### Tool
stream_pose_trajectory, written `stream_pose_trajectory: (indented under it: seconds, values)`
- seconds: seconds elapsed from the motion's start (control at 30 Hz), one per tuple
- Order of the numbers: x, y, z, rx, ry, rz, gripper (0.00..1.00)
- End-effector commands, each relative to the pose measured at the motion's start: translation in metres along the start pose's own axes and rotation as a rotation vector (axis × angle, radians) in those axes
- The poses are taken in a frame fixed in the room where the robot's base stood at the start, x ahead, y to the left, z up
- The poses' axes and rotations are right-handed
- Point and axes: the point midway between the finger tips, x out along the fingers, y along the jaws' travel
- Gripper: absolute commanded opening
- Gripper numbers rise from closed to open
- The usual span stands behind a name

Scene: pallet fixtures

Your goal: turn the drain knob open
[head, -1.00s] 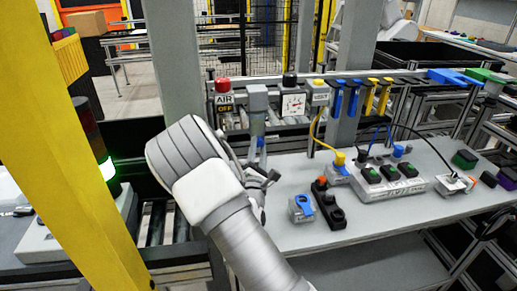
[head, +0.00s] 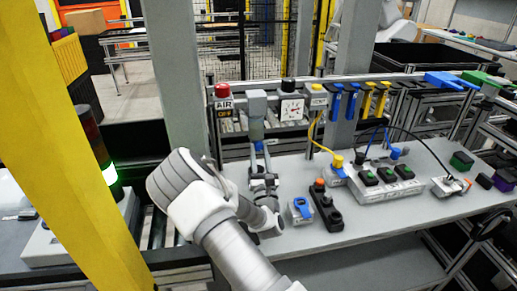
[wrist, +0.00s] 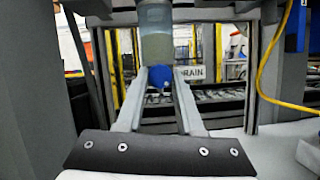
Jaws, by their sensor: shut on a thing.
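The blue drain knob (wrist: 159,77) hangs under the clear bowl (wrist: 156,45) of the air filter in the wrist view. My gripper (wrist: 160,76) reaches up from below, with one finger on each side of the knob, shut on it. In the head view, the grey filter unit (head: 257,104) stands on the rail with its bowl (head: 256,130) below.
A red AIR OFF button (head: 223,91) is left of the filter and a gauge (head: 292,109) right of it. A yellow cable (head: 314,130) drops to the grey bench (head: 380,207). A blue-handled block (head: 301,209) and black switch box (head: 326,207) stand on the bench near my arm.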

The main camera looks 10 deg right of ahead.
Motion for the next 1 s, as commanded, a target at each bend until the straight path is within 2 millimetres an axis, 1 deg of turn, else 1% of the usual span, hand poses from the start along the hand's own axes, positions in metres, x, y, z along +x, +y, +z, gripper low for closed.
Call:
stream_pose_trajectory:
  seconds: [0.6,0.8,1.0]
  values:
    - [0.0011,-0.0041,0.0044,-0.539,0.005,0.226,0.00]
    - [0.0011,-0.0051,0.0048,-0.688,0.004,0.287,0.00]
    - [0.0013,-0.0062,0.0045,-0.795,0.003,0.331,0.00]
